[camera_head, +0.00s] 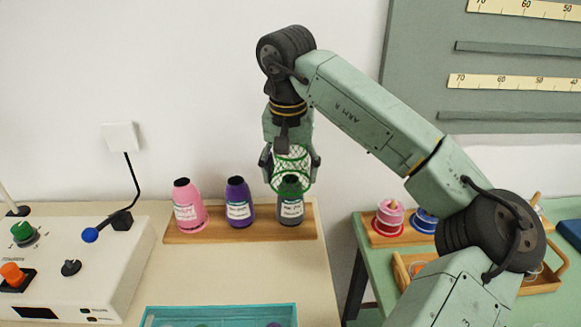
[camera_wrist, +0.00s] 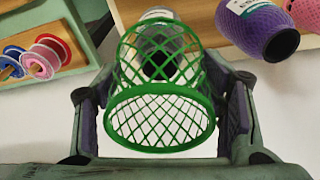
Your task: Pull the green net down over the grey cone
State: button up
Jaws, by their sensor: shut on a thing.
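The green net (camera_head: 291,172) is an open mesh sleeve with a rim at each end. My gripper (camera_head: 291,160) is shut on it, with one finger on each side. The grey cone (camera_head: 290,208) stands upright on the wooden board, directly below my gripper. In the head view the net's lower end overlaps the cone's dark top. In the wrist view the net (camera_wrist: 160,149) hangs between the fingers, and the dark cone top (camera_wrist: 161,66) shows through the mesh. I cannot tell exactly how far the net surrounds the cone.
A purple cone (camera_head: 239,203) and a pink cone (camera_head: 188,206) stand left of the grey cone on the wooden board (camera_head: 262,232). A control box (camera_head: 85,262) is at left, a teal tray (camera_head: 220,308) in front. Spools (camera_head: 390,217) sit on the green table at right.

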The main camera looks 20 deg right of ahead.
aim_at(291, 198)
jog(key=shift+f+b, duration=2.5)
jog(key=shift+f, duration=1.3)
jog(key=o, duration=0.8)
jog(key=r, duration=0.4)
jog(key=s+r, duration=0.1)
jog(key=r, duration=0.7)
jog(key=shift+s+a, duration=0.3)
jog(key=shift+a, duration=0.1)
jog(key=shift+f, duration=0.1)
